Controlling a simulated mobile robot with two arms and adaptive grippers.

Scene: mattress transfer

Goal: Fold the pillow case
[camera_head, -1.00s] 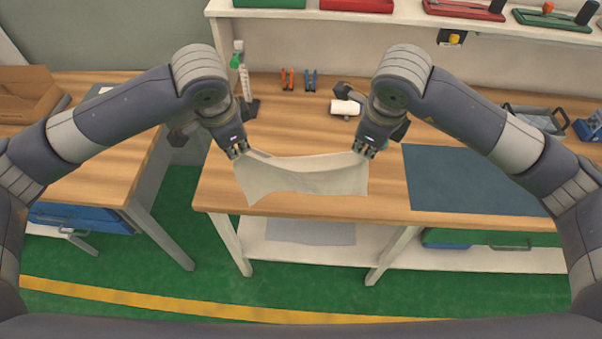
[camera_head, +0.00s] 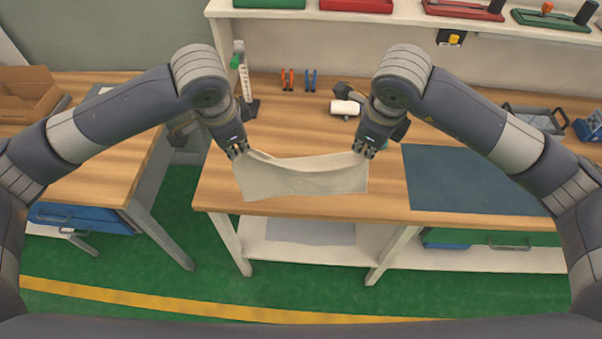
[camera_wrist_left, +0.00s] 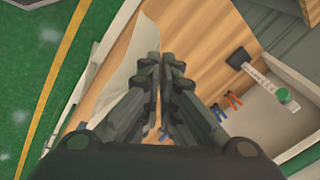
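The pillow case (camera_head: 302,179) is a cream cloth near the front edge of the wooden workbench (camera_head: 385,203). It hangs or lies in a shallow sag between my two grippers. My left gripper (camera_head: 238,152) is at its upper left corner and my right gripper (camera_head: 364,152) is at its upper right corner. Both look shut on the cloth. In the left wrist view, the left gripper's fingers (camera_wrist_left: 166,62) are close together with the pale pillow case (camera_wrist_left: 118,65) beside and between them. The exact contact at the fingertips is hard to see.
A dark blue mat (camera_head: 470,180) lies on the bench to the right. A white roll (camera_head: 345,107) and orange and blue clips (camera_head: 299,80) lie behind the cloth. A second table (camera_head: 80,170) with a cardboard box (camera_head: 30,95) is at left, across a gap.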

